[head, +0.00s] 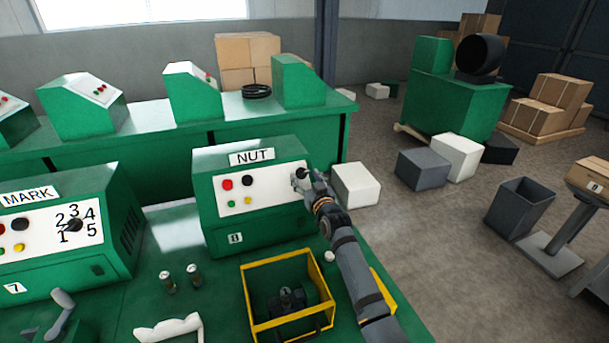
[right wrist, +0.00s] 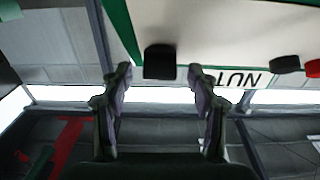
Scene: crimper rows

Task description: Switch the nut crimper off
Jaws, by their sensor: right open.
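The nut crimper (head: 225,218) is a green cabinet on the green bench, with a white panel and a NUT label (head: 252,157). On its panel are a red button (head: 227,184), a black round button (head: 247,180) and smaller coloured buttons below. A black knob (right wrist: 160,62) sits at the panel end near my right gripper (head: 303,178). In the right wrist view, which is upside down, the open fingers stand on either side of the knob's line, with a gap to each side; I cannot tell whether they touch it. My left gripper is not in view.
The MARK machine (head: 110,235) stands to the left with a numbered dial. A yellow-framed box (head: 247,300), two small cylinders (head: 194,275) and a white handle-shaped thing (head: 168,328) are in front. Another green bench (head: 235,130) with machines runs behind. Boxes lie on the floor at right.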

